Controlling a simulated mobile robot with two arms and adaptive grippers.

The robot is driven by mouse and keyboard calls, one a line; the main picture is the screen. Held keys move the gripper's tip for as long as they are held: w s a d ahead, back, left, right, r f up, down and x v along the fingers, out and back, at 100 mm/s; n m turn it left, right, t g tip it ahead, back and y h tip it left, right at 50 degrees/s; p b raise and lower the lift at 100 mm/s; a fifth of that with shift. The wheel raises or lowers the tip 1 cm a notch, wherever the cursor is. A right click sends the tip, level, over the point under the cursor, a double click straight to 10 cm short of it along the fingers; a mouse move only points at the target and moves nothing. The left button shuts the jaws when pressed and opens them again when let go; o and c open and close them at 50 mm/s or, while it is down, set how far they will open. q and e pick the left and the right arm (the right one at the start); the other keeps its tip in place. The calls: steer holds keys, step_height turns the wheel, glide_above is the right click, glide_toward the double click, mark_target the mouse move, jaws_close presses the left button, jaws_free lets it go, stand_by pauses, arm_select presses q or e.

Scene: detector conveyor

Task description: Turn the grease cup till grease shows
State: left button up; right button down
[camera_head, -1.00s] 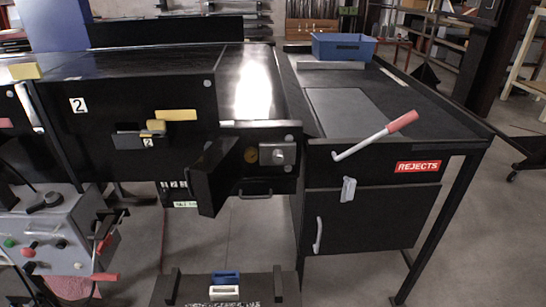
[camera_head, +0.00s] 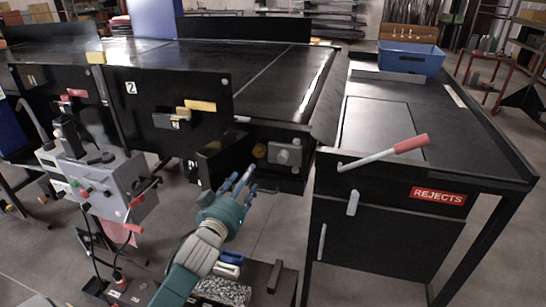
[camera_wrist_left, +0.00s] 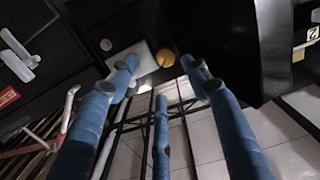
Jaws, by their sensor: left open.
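A round brass-yellow cup (camera_head: 259,150), which looks like the grease cup, sits on the dark end panel of the conveyor, left of a grey bearing block (camera_head: 285,154). In the left wrist view the cup (camera_wrist_left: 165,58) shows beyond the fingers, with the pale block (camera_wrist_left: 131,57) beside it. No grease can be made out on it. My left gripper (camera_head: 243,182) has a teal hand and blue fingers. It is open and empty, below and a little left of the cup, apart from it. Its spread fingers also show in the left wrist view (camera_wrist_left: 160,76). My right gripper is not in view.
A dark open guard (camera_head: 222,165) stands just left of the cup. A grey control box (camera_head: 100,185) is further left. The rejects table, with a red-handled lever (camera_head: 385,152) and a blue bin (camera_head: 410,58), stands right. A low dark bench (camera_head: 258,275) lies below.

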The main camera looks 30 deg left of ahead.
arm_select(q)
steer(key=r, duration=0.2)
steer(key=p, duration=0.2)
glide_toward(258, 152)
steer(key=x, duration=0.7)
steer(key=shift+w+p, duration=0.15)
steer(key=shift+p, duration=0.2)
steer(key=shift+w+a+f, duration=0.1)
steer(key=shift+w+a, duration=0.1)
steer(key=shift+w, duration=0.2)
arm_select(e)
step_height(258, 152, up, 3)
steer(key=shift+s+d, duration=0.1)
arm_select(q)
steer(key=c, duration=1.1)
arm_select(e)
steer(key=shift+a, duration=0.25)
